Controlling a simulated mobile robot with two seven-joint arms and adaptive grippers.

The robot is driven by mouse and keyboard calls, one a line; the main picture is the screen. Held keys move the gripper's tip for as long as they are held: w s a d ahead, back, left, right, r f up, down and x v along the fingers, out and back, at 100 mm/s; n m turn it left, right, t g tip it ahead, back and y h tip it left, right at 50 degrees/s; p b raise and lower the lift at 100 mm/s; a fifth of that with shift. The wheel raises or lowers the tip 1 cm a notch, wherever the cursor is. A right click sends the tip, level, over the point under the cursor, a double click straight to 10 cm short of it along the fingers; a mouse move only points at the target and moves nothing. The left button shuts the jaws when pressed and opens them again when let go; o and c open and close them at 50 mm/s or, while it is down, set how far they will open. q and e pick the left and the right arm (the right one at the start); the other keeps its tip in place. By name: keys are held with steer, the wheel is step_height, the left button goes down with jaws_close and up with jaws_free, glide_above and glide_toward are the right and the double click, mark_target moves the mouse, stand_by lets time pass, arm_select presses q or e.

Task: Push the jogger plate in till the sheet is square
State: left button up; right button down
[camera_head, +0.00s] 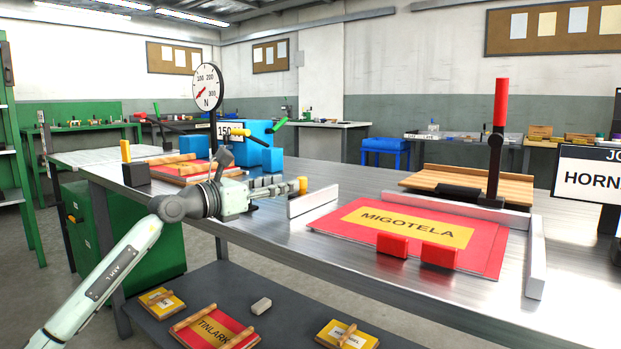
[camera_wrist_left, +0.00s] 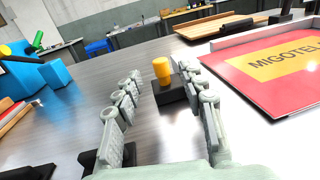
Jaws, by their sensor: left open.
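The red sheet marked MIGOTELA, with a yellow panel (camera_head: 405,226), lies flat on the metal bench; it also shows in the left wrist view (camera_wrist_left: 262,88). Its edges look slightly uneven, and a gap shows between it and the white right rail (camera_head: 536,258). A low white upright plate (camera_head: 312,201), seemingly the jogger plate, stands at its left. A yellow knob (camera_wrist_left: 162,70) on a black block (camera_wrist_left: 172,92) is left of that plate. My left gripper (camera_wrist_left: 168,82) is open with the knob ahead between its fingers; contact is unclear. My right gripper is not in view.
Two red blocks (camera_head: 392,245) stand at the sheet's front edge. A white rail (camera_head: 470,209) and a red-handled lever (camera_head: 501,104) stand behind it. A force dial (camera_head: 207,87) and blue blocks (camera_head: 258,134) are at the left.

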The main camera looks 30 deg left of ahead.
mark_target(302, 179)
arm_select(q)
steer(key=x, duration=0.6)
steer(key=shift+w+d+p, duration=0.15)
steer(key=shift+w+p, duration=0.15)
steer(key=shift+w, duration=0.05)
steer(key=shift+c, duration=0.4)
jaws_close()
